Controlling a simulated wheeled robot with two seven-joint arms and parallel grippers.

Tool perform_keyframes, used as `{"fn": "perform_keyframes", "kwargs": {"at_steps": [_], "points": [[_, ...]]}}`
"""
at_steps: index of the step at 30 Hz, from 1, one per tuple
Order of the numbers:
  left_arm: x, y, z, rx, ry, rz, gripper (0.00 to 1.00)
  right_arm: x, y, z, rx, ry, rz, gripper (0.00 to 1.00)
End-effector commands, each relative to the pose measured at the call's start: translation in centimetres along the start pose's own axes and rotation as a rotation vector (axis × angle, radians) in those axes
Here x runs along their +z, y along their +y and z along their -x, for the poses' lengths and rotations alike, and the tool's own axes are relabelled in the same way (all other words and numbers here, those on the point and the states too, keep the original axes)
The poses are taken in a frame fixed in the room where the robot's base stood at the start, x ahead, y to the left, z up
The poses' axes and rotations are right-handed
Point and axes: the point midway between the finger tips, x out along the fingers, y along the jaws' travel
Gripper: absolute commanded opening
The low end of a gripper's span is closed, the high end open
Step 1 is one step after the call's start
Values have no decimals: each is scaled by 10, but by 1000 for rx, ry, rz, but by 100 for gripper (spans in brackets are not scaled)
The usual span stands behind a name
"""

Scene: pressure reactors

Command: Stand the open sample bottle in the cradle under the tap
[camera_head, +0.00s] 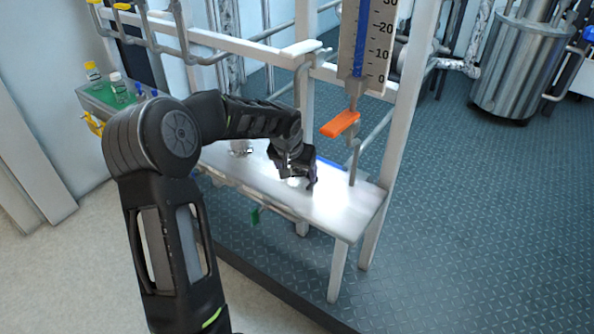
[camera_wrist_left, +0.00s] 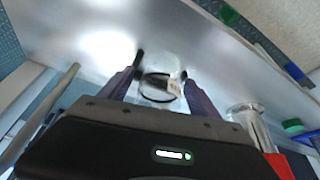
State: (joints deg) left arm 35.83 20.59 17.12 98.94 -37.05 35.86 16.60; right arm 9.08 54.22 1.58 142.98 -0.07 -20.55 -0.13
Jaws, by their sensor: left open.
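My left gripper (camera_head: 305,178) is low over the white shelf under the tap in the head view. In the left wrist view its two fingers (camera_wrist_left: 160,85) are apart, with a clear glass bottle (camera_wrist_left: 160,62) between them, against the pale shelf. The wrist view does not settle whether the fingers touch the glass. In the head view the gripper mostly hides the bottle. The tap's orange lever (camera_head: 340,124) is above and to the right of the gripper. I cannot make out the cradle clearly. My right gripper is not in view.
The shelf (camera_head: 350,212) is bare towards its right end. A white upright stands beside it, and a scaled gauge (camera_head: 375,45) hangs above. A shiny metal piece (camera_head: 240,147) is on the shelf's left part. A green tray (camera_head: 100,97) holds small bottles at far left.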

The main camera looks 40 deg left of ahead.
Motion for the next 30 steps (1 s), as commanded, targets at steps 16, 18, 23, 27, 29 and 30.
{"fn": "perform_keyframes", "kwargs": {"at_steps": [16, 18, 23, 27, 29, 30], "points": [[-3, 0, 44, -2, 4, -1, 72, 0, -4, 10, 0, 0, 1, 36], [-3, 0, 59, -2, 4, 0, 72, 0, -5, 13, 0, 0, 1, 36], [-3, -1, 93, -2, 4, 1, 72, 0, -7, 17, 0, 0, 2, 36], [-2, 0, 113, -1, 2, 0, 72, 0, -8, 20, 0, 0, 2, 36], [-2, 0, 119, -1, 1, 0, 72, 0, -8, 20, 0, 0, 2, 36], [-2, 0, 121, -1, 1, 0, 72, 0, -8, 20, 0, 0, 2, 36]]}}
